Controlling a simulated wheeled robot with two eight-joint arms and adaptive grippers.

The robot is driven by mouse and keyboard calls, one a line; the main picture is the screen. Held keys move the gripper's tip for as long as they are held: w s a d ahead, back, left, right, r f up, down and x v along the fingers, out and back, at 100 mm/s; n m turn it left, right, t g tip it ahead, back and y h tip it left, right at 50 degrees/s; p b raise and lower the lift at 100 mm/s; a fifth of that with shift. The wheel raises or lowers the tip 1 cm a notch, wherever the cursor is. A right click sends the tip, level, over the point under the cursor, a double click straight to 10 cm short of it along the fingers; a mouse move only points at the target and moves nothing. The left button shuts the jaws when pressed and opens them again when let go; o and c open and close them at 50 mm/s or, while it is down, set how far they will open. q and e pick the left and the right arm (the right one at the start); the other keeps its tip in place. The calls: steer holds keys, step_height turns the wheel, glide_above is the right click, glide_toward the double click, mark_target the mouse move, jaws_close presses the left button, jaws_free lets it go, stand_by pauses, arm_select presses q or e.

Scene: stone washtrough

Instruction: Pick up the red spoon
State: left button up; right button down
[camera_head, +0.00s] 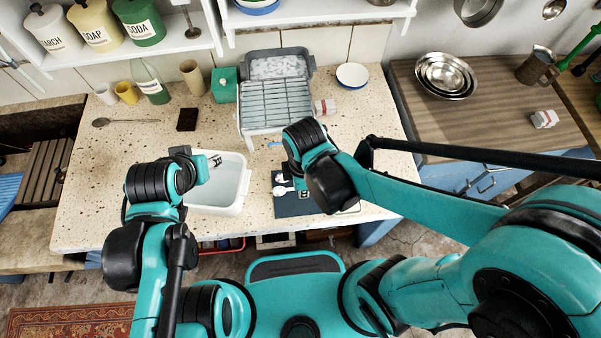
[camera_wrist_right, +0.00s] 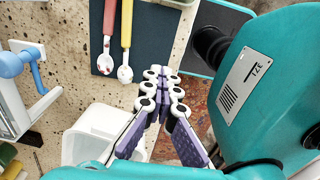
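The red-handled spoon (camera_wrist_right: 109,18) lies on a dark mat (camera_wrist_right: 152,50) in the right wrist view, with its pale, red-speckled bowl towards the bottom of the picture. A yellow-handled spoon (camera_wrist_right: 127,26) lies close beside it on the right. In the head view the mat (camera_head: 288,207) lies at the trough's front edge, partly hidden by my right arm. My right gripper (camera_wrist_right: 162,74) is over the mat's edge, apart from the spoons, its fingertips together with nothing visible between them. My left gripper (camera_head: 215,161) is over the white basin; its finger opening is too small to judge.
The white basin (camera_head: 241,207) stands left of the mat. A grey washboard-like rack (camera_head: 275,103) stands behind it. A metal spoon (camera_head: 101,122), a dark block (camera_head: 187,119) and a green box (camera_head: 224,85) are on the speckled top. The left front of the top is clear.

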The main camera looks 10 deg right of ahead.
steer(key=shift+s+d+r, duration=0.15)
steer(key=shift+s, duration=0.1)
steer(key=shift+c, duration=2.3)
jaws_free()
steer(key=shift+r, duration=0.1)
